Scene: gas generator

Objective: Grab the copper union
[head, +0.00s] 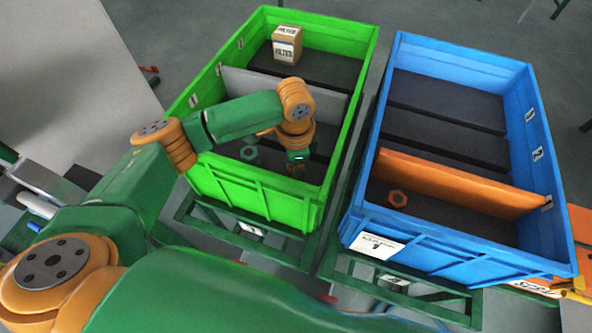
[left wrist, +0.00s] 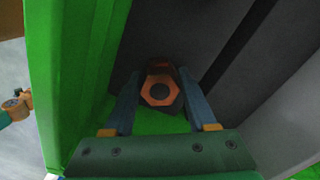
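The copper union (left wrist: 160,90) shows in the left wrist view as an orange hexagonal piece with a dark round hole. It lies on the dark floor inside the green crate (head: 255,200). My left gripper (head: 297,163) reaches down into the near part of this crate. In the left wrist view, the fingers of my left gripper (left wrist: 160,78) are apart, one on each side of the union. I cannot tell whether they touch it. In the head view my arm and gripper mostly hide this spot. My right gripper is not in view.
The blue crate (head: 460,250) to the right holds another copper-coloured piece (head: 397,199) before an orange divider (head: 460,184).

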